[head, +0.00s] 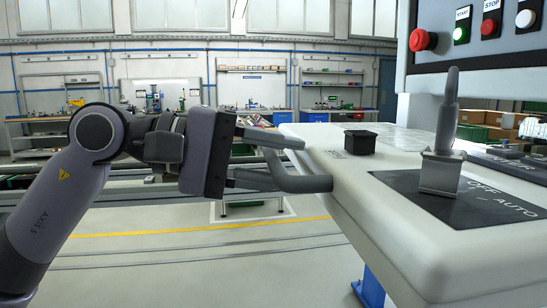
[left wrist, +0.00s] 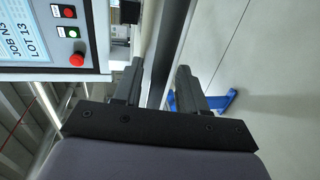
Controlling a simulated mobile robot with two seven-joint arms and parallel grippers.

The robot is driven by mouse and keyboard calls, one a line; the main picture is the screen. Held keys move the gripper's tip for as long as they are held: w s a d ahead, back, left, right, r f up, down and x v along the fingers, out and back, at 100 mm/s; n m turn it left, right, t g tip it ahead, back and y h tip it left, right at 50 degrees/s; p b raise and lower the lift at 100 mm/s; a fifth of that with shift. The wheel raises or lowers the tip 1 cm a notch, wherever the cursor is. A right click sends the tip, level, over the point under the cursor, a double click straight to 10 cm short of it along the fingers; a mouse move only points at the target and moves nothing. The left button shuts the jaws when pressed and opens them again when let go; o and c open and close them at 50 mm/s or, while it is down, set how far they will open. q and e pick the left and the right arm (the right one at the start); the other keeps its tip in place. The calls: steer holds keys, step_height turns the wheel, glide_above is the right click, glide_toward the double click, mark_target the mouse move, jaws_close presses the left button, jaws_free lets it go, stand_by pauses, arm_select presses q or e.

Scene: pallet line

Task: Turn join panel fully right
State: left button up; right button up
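The join panel (head: 385,205) is a pale console on the right in the head view, with a dark grey bar handle (head: 305,184) on its left edge. My left gripper (head: 277,162) reaches in from the left at this handle, its fingers apart. In the left wrist view, the dark bar (left wrist: 176,40) runs between the two open fingers of the gripper (left wrist: 158,80). A narrow gap seems to show beside the bar; I cannot tell whether either finger touches it. My right gripper is in neither view.
A lever switch (head: 440,165) and a black knob (head: 360,142) stand on the panel top. A box with a red stop button (head: 422,40) rises above it. A blue support (head: 370,288) is below.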

arm_select(q)
steer(key=shift+w+a+r, duration=0.1)
steer(key=shift+a, duration=0.3)
steer(key=v, duration=0.6)
steer(key=shift+a+b, duration=0.15)
steer(key=shift+b, duration=0.3)
